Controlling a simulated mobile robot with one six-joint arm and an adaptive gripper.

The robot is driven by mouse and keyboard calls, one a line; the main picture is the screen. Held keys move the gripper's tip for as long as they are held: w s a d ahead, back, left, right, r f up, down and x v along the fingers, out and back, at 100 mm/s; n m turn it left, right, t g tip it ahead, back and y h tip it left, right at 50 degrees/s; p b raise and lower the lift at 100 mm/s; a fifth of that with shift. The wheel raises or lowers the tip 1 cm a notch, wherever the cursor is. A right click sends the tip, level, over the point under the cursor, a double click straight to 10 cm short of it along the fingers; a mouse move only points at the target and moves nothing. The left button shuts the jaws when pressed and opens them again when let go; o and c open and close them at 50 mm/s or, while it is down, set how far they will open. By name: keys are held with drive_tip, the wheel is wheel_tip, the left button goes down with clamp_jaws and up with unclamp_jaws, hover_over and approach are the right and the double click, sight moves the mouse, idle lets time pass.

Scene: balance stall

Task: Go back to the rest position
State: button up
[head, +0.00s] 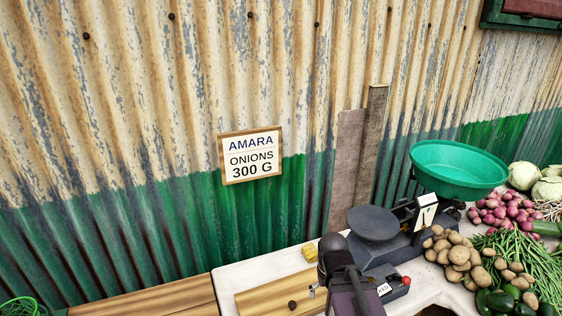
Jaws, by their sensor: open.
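My dark arm comes up from the bottom edge over the white counter (235,277). A small grey piece at its left side looks like the tip of my gripper (313,290), low over a wooden board (262,297). The arm hides most of the gripper. Nothing shows held in it. A dark scale (385,250) stands just right of the arm, with a flat round plate (373,223) and a green basin (458,168).
A yellow block (309,252) and a small dark round thing (292,305) lie left of my arm. Potatoes (458,258), red onions (503,212), green beans (520,250) and cabbages (523,175) crowd the right. A sign (251,156) on the corrugated wall reads "AMARA ONIONS 300 G".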

drive_tip(key=shift+r+p, duration=1.45)
drive_tip(key=shift+r, duration=0.45)
